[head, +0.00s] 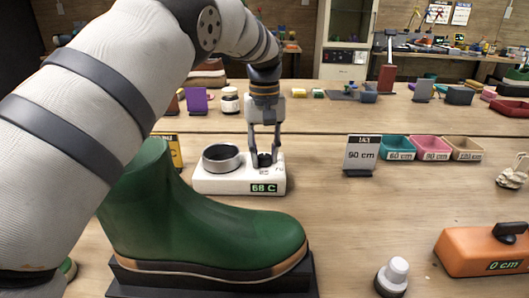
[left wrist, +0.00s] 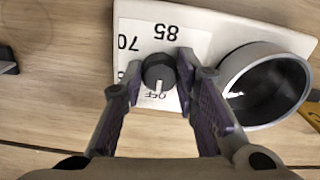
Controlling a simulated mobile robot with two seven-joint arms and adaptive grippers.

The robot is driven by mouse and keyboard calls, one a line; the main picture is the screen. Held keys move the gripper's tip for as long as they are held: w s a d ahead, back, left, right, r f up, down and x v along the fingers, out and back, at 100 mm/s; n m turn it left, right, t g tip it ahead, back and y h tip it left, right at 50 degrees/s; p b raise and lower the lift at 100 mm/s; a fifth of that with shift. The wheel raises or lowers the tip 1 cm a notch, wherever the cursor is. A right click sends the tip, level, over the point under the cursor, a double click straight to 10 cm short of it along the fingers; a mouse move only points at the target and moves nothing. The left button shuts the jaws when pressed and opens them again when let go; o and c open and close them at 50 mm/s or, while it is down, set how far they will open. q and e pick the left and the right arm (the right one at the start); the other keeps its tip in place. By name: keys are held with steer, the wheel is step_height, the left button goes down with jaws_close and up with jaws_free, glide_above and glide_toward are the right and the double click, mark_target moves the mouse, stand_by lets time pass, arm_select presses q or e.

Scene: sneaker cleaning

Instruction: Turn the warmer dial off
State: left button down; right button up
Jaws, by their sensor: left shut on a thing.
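The white warmer (head: 212,184) stands on the table behind the green boot, with a metal cup (head: 221,158) on its left part and a green display (head: 264,188) reading 68 C. My left gripper (head: 264,152) points down at the warmer's right part and is shut on the dark dial (left wrist: 158,70). In the left wrist view its purple-padded fingers (left wrist: 158,76) sit on either side of the dial. The dial's white mark points toward the OFF label (left wrist: 156,97); 70 and 85 are printed on the far side. My right gripper is not in view.
A green boot (head: 205,220) on a dark stand fills the near left. A 90 cm sign (head: 361,154) and small coloured trays (head: 430,148) stand to the right. An orange block (head: 480,252) and a white-capped bottle (head: 394,274) are at the near right.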

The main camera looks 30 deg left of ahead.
mark_target(264, 156)
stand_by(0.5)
arm_select(q)
steer(key=c, duration=1.2)
jaws_free()
steer(key=shift+c, duration=0.2)
steer(key=shift+r, duration=0.1)
step_height(264, 156, up, 12)
